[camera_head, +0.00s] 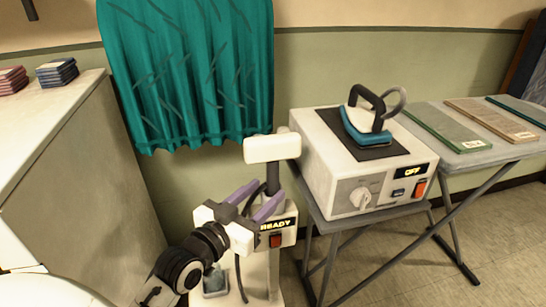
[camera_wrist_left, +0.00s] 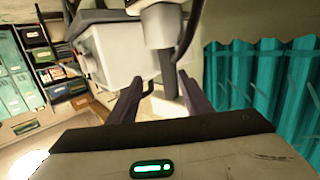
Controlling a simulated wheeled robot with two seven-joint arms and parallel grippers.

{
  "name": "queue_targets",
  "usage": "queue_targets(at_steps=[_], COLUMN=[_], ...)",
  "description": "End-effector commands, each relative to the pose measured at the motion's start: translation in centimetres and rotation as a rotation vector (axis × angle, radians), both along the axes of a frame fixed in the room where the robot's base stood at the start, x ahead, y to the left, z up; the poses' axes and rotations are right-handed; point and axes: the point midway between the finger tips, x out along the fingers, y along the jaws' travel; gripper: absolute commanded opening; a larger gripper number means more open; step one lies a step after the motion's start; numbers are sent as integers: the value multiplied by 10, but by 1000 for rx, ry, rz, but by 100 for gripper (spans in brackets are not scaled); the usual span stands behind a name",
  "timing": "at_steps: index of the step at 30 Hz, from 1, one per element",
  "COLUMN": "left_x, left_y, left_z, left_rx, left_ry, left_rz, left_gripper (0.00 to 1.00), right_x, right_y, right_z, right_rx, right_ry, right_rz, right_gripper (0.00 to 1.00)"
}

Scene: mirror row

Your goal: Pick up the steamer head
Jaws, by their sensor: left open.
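The steamer head (camera_head: 272,148) is a white block on a dark handle, upright on a white steamer stand (camera_head: 275,262) whose display reads READY. In the left wrist view, the white head (camera_wrist_left: 163,24) shows at the top with its dark handle below. My left gripper (camera_head: 266,192) has purple fingers and is open. It is below the white head, at the height of the handle. In the wrist view the handle lies ahead between the fingertips (camera_wrist_left: 160,84), with no clear contact. My right gripper is not in view.
A teal pleated garment (camera_head: 190,70) hangs behind the stand. To the right, a white iron station (camera_head: 343,198) reading OFF carries an iron (camera_head: 366,120). Beyond it is an ironing board (camera_head: 470,155) with cloth strips. A counter (camera_head: 45,115) with folded stacks is at left.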

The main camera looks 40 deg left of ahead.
Motion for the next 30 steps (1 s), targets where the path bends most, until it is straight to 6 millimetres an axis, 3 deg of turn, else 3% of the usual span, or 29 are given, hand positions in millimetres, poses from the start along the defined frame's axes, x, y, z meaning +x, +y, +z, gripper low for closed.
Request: queue_targets(at_steps=[6, 25, 30], left_x=[17, 94, 106], left_y=[15, 23, 24], left_z=[19, 21, 21], left_rx=[-1, -2, -1], left_ry=[-97, -92, -91], left_rz=[27, 25, 25], left_gripper=[45, 45, 45], right_x=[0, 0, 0], right_y=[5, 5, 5], right_z=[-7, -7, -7], right_rx=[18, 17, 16], right_ry=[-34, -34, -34], right_rz=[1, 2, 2], right_gripper=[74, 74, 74])
